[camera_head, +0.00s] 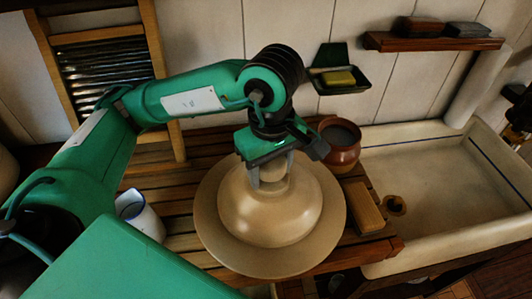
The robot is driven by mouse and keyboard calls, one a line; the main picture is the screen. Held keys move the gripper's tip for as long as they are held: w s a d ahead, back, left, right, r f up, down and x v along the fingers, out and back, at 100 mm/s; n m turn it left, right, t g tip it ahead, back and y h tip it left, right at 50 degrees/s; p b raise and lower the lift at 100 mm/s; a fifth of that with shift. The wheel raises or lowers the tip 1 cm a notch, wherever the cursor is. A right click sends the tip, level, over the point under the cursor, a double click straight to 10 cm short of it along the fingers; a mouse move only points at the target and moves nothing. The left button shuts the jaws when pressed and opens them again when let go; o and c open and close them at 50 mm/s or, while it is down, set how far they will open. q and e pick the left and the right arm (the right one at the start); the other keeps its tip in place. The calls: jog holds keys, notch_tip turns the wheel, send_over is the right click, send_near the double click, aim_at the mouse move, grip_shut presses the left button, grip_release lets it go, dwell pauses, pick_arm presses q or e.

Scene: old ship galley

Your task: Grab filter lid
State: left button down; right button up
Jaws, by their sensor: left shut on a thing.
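The filter lid (258,218) is a wide tan disc with a domed middle, seen in the head view on the slatted wooden counter. My left gripper (270,180) points down over the top of the dome and is shut on the raised part at its top. The gripper body and fingers partly hide that top part. I cannot tell whether the lid rests on something or is raised. My right gripper is not in view.
A brown pot (341,150) stands close behind the lid on the right. A wooden block (364,207) lies right of the lid. A stone sink (450,180) fills the right side. A white mug (140,214) stands at left. A soap dish (338,80) hangs on the wall.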

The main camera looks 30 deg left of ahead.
pick_arm(q)
jog(key=b, duration=0.3)
send_over(285, 227)
jog(key=s, duration=0.2)
jog(key=shift+s, duration=0.1)
jog(key=shift+s+d+r, duration=0.1)
jog(key=shift+s+d, duration=0.05)
